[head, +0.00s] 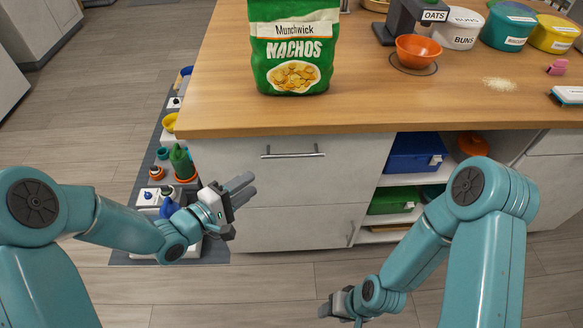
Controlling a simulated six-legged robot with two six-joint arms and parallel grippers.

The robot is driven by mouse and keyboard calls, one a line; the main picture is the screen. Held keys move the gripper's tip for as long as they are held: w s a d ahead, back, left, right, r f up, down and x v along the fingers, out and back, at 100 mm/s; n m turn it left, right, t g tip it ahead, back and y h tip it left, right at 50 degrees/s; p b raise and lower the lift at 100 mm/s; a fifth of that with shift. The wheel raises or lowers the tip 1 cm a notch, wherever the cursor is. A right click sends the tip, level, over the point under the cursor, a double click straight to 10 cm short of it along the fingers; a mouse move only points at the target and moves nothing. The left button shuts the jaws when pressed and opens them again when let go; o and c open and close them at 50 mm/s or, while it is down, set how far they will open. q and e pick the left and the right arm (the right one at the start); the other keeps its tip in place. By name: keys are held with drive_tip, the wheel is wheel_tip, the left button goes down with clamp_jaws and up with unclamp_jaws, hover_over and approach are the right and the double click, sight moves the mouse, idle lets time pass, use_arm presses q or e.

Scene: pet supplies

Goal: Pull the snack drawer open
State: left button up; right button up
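A pale grey drawer front (310,180) sits under the wooden counter, with a horizontal metal bar handle (293,153) near its top. It looks closed, flush with the cabinet face. No label shows on it, so I cannot tell from writing that it is the snack drawer. My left gripper (248,184) is in front of the left part of the drawer, lower and left of the handle, apart from it. Its two fingers point up and right with a small gap between them, empty. My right gripper (328,307) is low over the floor, far below the handle; its finger gap is unclear.
A green nachos bag (293,45) stands on the counter (370,105) above the drawer. Open shelves at right hold a blue bin (411,155) and a green bin (390,200). Several items stand on a dark mat (155,178) left of the cabinet. The floor (270,285) in front is clear.

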sight(290, 157)
use_arm(q)
drive_tip(key=x, duration=1.6)
drive_tip(key=shift+w+p, duration=0.1)
drive_tip(key=shift+p, duration=0.3)
drive_tip(key=shift+d, duration=0.1)
clamp_jaws()
